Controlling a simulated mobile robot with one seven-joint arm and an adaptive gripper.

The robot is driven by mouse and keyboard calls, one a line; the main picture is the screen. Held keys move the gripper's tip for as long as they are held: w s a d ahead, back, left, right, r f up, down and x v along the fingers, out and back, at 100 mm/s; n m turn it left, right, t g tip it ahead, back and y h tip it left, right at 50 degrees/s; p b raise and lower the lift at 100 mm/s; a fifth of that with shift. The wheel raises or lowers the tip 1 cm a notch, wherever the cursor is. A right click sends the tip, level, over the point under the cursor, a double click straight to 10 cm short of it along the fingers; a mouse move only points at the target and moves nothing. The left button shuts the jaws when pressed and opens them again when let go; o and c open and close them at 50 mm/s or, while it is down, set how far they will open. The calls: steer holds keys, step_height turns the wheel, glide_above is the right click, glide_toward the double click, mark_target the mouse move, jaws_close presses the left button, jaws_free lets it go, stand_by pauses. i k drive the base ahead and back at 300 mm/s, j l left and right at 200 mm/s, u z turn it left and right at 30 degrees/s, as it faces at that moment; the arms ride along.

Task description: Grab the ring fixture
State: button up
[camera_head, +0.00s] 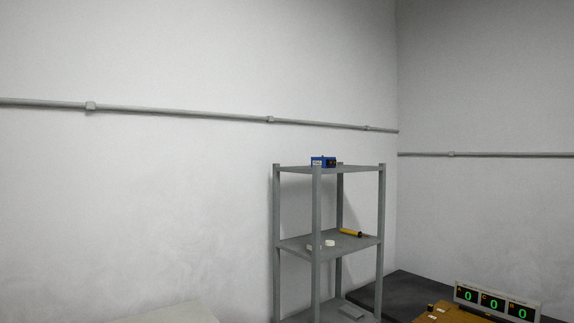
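I cannot clearly make out a ring fixture in this view. Two small pale objects lie on the middle shelf (350,240) of a grey rack: one pale piece (330,243) and another pale piece (314,248) to its left. They are too small to tell whether either is a ring. My gripper is not in view.
The grey rack (317,215) stands near the room corner. A blue box (322,162) sits on its top shelf and a yellow tool (351,232) on the middle one. At lower right, a display with green digits (494,304) stands by an orange-brown surface (452,315).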

mark_target(325, 163)
steer(key=i+l+u, duration=0.15)
steer(key=l, duration=0.2)
steer(key=i+l+u, duration=0.15)
steer(key=l, duration=0.2)
steer(key=i+l+u, duration=0.1)
steer(key=l, duration=0.3)
steer(key=i+l+u, duration=0.15)
steer(key=l, duration=0.2)
steer(key=i+l+u, duration=0.1)
steer(key=l, duration=0.25)
steer(key=i+l+u, duration=0.15)
steer(key=l, duration=0.2)
steer(key=i+l+u, duration=0.1)
steer(key=l, duration=0.3)
steer(key=i+l+u, duration=0.15)
steer(key=l, duration=0.2)
